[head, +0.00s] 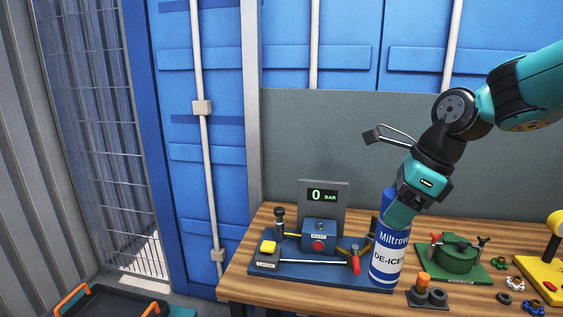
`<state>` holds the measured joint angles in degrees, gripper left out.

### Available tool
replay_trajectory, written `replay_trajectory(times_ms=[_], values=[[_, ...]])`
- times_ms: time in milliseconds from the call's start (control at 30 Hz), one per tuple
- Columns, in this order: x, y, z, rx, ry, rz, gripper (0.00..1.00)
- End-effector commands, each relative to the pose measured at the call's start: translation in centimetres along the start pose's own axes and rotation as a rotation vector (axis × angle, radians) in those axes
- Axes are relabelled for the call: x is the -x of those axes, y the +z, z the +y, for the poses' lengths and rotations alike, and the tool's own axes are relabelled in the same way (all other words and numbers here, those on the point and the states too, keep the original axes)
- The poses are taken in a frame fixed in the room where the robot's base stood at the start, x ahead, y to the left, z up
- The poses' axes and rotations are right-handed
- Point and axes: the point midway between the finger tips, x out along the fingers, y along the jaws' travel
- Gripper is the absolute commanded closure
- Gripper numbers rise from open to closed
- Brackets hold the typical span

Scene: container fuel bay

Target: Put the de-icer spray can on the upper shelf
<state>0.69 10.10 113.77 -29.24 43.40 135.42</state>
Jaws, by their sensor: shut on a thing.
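The de-icer spray can (386,260) is a blue and white cylinder, lettered "Miltrow" and "DE-ICE". It stands out in front of the blue test rig, near the right end of its base. My gripper (399,212) comes down from the upper right and is shut on the can's top end. The fingertips and the can's cap are largely hidden. The can looks close to upright. I cannot tell whether its bottom touches the wooden bench (340,297). No upper shelf shows in this view.
The blue rig (318,233) with a "0 BAR" display stands left of the can. A small black stand with an orange-topped part (422,283), a green pot-like fixture (454,252), loose small fittings and a yellow device (552,265) lie to the right. A tray (118,302) is low at left.

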Motion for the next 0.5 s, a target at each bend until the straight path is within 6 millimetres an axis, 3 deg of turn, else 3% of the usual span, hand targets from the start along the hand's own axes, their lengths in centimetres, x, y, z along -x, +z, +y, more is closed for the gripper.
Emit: replay_trajectory(times_ms=[267,500], values=[[-3.2,-1.6,-1.0,0.135,0.059,0.000,1.00],[-7.4,-4.1,-2.0,0.333,0.142,0.002,1.00]])
